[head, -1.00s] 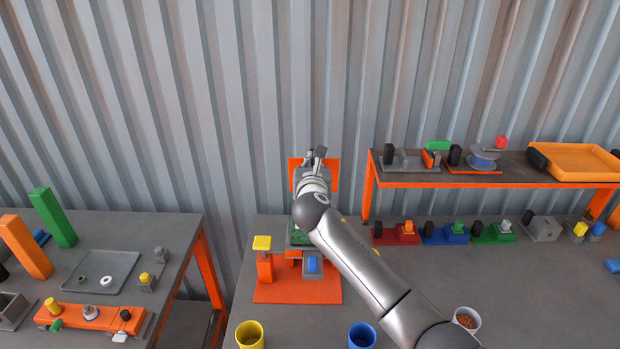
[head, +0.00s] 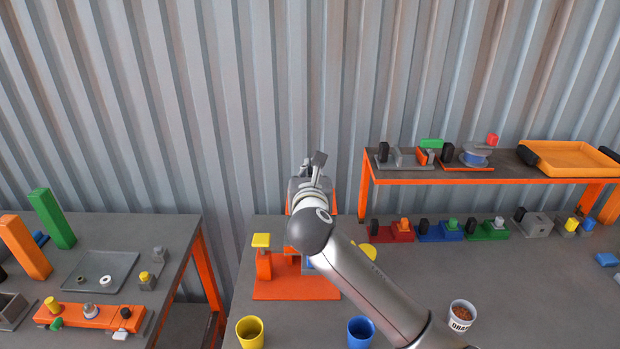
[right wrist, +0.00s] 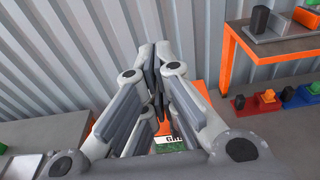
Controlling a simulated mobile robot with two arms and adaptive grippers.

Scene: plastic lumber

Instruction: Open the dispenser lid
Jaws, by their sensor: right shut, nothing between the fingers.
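The dispenser stands on an orange base plate (head: 290,289) at the back of the middle table, mostly hidden behind my right arm. An orange panel, probably its lid, shows as a strip beside my right gripper (head: 314,164) in the head view. In the right wrist view the orange panel (right wrist: 201,92) is behind the fingers, and a green and white label (right wrist: 172,143) shows below them. My right gripper is shut and empty, in front of or above the dispenser; contact cannot be told. My left gripper is not in view.
A yellow-topped orange post (head: 262,262) stands left of the dispenser. A yellow cup (head: 250,331), a blue cup (head: 361,332) and a labelled cup of granules (head: 461,316) are in front. A raised shelf (head: 460,177) stands right. A yellow round thing (head: 366,251) shows beside my arm.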

